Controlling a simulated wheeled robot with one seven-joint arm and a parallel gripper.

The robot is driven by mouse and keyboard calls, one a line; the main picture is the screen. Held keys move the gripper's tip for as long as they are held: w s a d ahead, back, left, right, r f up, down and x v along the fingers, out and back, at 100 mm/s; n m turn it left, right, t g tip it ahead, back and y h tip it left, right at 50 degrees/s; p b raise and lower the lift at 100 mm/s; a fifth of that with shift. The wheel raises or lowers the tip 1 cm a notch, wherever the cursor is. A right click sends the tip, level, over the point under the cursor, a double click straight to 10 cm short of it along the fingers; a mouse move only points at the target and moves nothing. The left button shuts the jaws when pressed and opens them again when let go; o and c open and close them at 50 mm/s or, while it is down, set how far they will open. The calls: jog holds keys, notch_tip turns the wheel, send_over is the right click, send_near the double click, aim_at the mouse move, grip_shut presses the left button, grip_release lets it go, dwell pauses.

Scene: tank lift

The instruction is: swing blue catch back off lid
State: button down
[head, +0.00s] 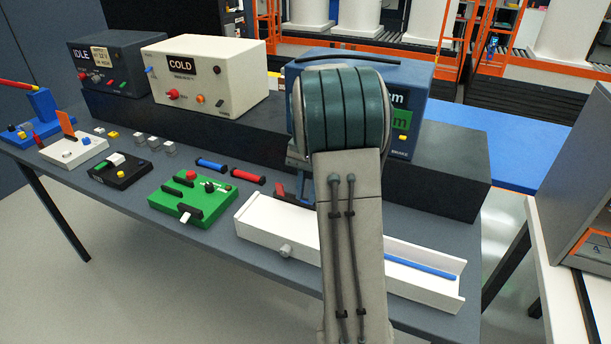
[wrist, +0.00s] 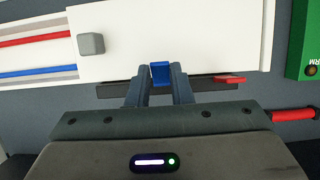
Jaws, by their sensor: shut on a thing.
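A white lid (wrist: 125,25) with a grey knob (wrist: 91,43) covers part of a long white tray; the lid also shows in the head view (head: 268,222). The blue catch (wrist: 160,72) is at the lid's near edge in the wrist view. My gripper (wrist: 160,86) is shut on it, one finger on each side. The catch's tip reaches over the white surface. In the head view my arm hides the catch and most of my gripper.
A red lever (wrist: 228,80) is close beside my right finger in the wrist view. Red and blue rods (wrist: 35,72) lie in the tray's open end. A green box (head: 192,198) stands left of the tray, and a dark step (head: 450,180) rises behind it.

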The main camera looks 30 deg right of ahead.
jog(key=p, duration=0.1)
jog(key=g+y+p, duration=0.1)
jog(key=p, duration=0.1)
jog(key=shift+w+d+r, duration=0.25)
jog(key=shift+d+r, duration=0.05)
jog(key=shift+d, duration=0.1)
jog(key=shift+w+d+f+g+y+p, duration=0.2)
jog(key=shift+g+y+p, duration=0.3)
jog(key=shift+y+p, duration=0.35)
jog(key=c, duration=1.3)
grip_release()
jog(key=s+d+r+b, duration=0.1)
jog(key=s+d+r, duration=0.1)
jog(key=s+r, duration=0.1)
jog(key=s+d+r+b, duration=0.1)
jog(key=s+d+r, duration=0.2)
jog(key=r, duration=0.1)
jog(key=s+d+r+b, duration=0.1)
jog(key=s+d+r, duration=0.1)
jog(key=r, duration=0.2)
jog(key=shift+s+d, duration=0.35)
jog(key=shift+s, duration=0.05)
